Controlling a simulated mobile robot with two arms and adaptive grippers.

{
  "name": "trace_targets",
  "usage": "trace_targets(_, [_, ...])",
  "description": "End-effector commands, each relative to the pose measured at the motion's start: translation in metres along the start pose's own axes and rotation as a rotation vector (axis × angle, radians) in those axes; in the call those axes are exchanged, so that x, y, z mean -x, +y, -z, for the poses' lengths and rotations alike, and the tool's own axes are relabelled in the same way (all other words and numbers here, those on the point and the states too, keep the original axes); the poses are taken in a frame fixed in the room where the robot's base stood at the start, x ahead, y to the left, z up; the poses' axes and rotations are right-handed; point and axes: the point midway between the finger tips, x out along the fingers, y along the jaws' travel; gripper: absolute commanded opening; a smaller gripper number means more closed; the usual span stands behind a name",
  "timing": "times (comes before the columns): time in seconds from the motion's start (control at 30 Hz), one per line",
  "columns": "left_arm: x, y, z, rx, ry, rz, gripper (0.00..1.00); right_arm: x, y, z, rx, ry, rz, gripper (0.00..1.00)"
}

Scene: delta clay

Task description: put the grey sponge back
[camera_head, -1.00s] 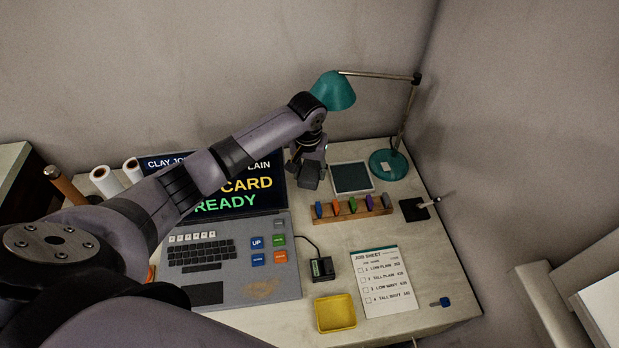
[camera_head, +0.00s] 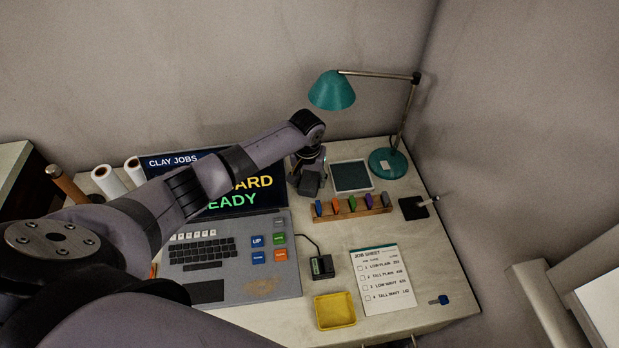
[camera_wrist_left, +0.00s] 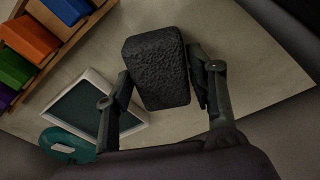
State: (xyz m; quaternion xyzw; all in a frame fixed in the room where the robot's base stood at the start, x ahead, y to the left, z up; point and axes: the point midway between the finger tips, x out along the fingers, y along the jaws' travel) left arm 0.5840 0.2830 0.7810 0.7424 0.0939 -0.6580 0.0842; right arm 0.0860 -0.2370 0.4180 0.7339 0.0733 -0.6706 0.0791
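The dark grey sponge (camera_head: 309,184) is held in my left gripper (camera_head: 309,170), just left of the white-rimmed tray with a dark green inside (camera_head: 351,177). In the left wrist view the sponge (camera_wrist_left: 157,68) is a rough rounded block, with one finger of my left gripper (camera_wrist_left: 160,85) against each side. The tray also shows there (camera_wrist_left: 84,108), apart from the sponge. I cannot tell whether the sponge's underside touches the table. My right gripper is not in view.
A wooden rack (camera_head: 351,209) with several coloured blocks stands in front of the tray. The teal lamp (camera_head: 387,163) stands to the right, its shade (camera_head: 332,91) above and behind my gripper. The laptop (camera_head: 232,262) is left. A yellow tray (camera_head: 335,311) and job sheet (camera_head: 382,279) lie nearer.

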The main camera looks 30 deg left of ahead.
Motion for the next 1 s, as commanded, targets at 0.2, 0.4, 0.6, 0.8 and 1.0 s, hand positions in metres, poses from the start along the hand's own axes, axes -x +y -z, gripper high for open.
trace_targets(0.2, [0.0, 0.0, 0.0, 0.0, 0.0, 0.0, 0.65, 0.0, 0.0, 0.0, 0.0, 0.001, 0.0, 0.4])
trace_targets(0.4, [0.0, 0.0, 0.0, 0.0, 0.0, 0.0, 0.65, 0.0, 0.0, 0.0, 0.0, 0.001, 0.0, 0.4])
trace_targets(0.6, [0.011, 0.0, 0.001, 0.0, 0.002, -0.001, 0.65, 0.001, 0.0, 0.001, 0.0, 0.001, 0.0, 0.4])
trace_targets(0.8, [0.05, 0.001, 0.002, -0.001, 0.004, -0.002, 0.65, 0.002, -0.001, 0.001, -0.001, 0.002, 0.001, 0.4])
trace_targets(1.0, [0.092, 0.0, 0.002, 0.0, 0.004, -0.002, 0.65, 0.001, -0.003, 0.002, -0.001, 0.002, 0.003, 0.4])
